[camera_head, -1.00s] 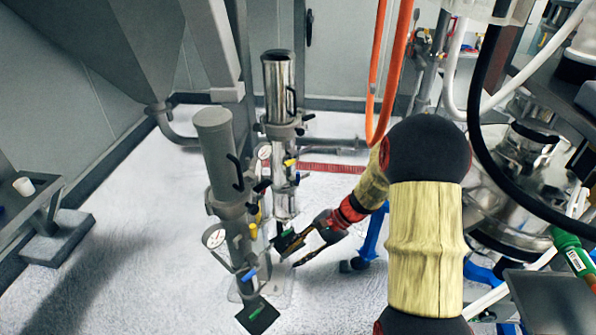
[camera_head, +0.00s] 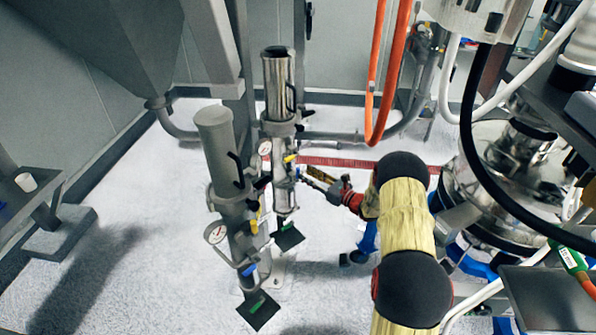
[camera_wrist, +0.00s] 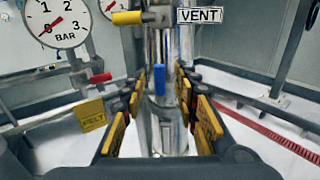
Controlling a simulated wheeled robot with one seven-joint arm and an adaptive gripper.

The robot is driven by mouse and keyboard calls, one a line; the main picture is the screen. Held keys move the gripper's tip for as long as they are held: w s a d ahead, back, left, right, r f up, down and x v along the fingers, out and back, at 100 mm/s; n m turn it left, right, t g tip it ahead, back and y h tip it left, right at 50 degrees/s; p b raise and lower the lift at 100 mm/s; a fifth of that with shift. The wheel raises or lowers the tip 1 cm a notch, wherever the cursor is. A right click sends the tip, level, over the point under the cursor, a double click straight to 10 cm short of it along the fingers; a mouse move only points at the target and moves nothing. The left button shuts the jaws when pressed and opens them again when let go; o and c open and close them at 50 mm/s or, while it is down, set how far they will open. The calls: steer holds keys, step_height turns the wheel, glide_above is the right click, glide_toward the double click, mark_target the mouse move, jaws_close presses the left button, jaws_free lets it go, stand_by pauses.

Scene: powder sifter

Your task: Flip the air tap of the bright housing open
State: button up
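The bright housing (camera_head: 278,90) is a shiny upright steel cylinder behind a dull grey one; its steel pipe (camera_wrist: 170,135) fills the middle of the wrist view. A blue tap handle (camera_wrist: 159,80) hangs upright there, between and just beyond my fingertips. A yellow handle (camera_wrist: 127,18) lies level above it, beside a VENT sign (camera_wrist: 200,15). A red handle (camera_wrist: 101,78) is at the left. I cannot read which is the air tap. My gripper (camera_wrist: 165,103), with yellow finger pads, is open and empty; it also shows in the head view (camera_head: 310,180), right of the bright housing.
A BAR gauge (camera_wrist: 58,20) sits upper left in the wrist view, near zero. The dull grey housing (camera_head: 218,150) with its own gauge stands front left. Orange hoses (camera_head: 376,80) hang behind my arm.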

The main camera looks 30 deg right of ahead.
mark_target(298, 170)
steer(key=shift+x, duration=2.8)
steer(key=c, duration=0.3)
jaws_close()
